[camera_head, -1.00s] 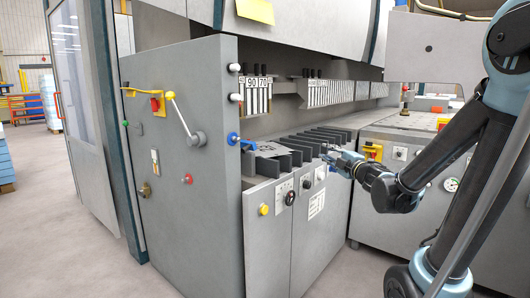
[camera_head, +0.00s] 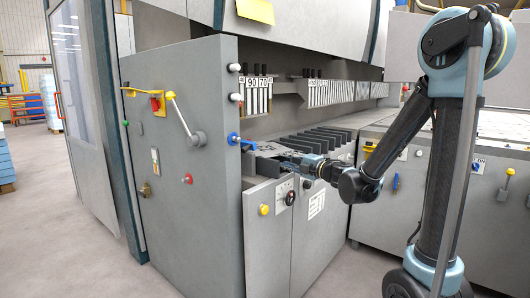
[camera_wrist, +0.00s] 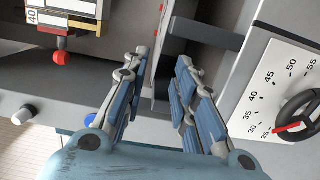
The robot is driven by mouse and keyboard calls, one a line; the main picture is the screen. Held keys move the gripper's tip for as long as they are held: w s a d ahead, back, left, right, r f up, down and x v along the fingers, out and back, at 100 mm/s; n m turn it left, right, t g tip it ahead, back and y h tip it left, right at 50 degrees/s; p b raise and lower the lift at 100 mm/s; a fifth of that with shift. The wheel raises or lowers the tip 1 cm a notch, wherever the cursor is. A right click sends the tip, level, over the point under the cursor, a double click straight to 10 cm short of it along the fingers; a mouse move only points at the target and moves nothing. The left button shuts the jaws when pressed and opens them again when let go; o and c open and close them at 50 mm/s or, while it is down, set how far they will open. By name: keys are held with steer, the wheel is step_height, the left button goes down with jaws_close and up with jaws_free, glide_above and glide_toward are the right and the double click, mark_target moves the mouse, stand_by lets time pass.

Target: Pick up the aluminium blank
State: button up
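My gripper (camera_head: 288,159) is at the front edge of the machine's slotted bed, near its left end. In the wrist view my gripper (camera_wrist: 159,72) is open, with its two blue-padded fingers apart and nothing visibly held between them. A small flat grey piece (camera_head: 268,147) lies at the left end of the bed, just beyond the fingertips. It may be the aluminium blank, but it is too small to tell. In the wrist view I cannot make out the blank for sure among the grey surfaces.
Dark upright ribs (camera_head: 318,139) cross the bed to the right of my gripper. A blue handle (camera_head: 238,140) sticks out on the left. A dial with a black knob (camera_wrist: 300,114) is close on the right in the wrist view. A red-tipped lever (camera_wrist: 61,58) hangs at upper left.

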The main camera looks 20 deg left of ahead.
mark_target(274, 155)
steer(key=shift+x, duration=4.05)
jaws_close()
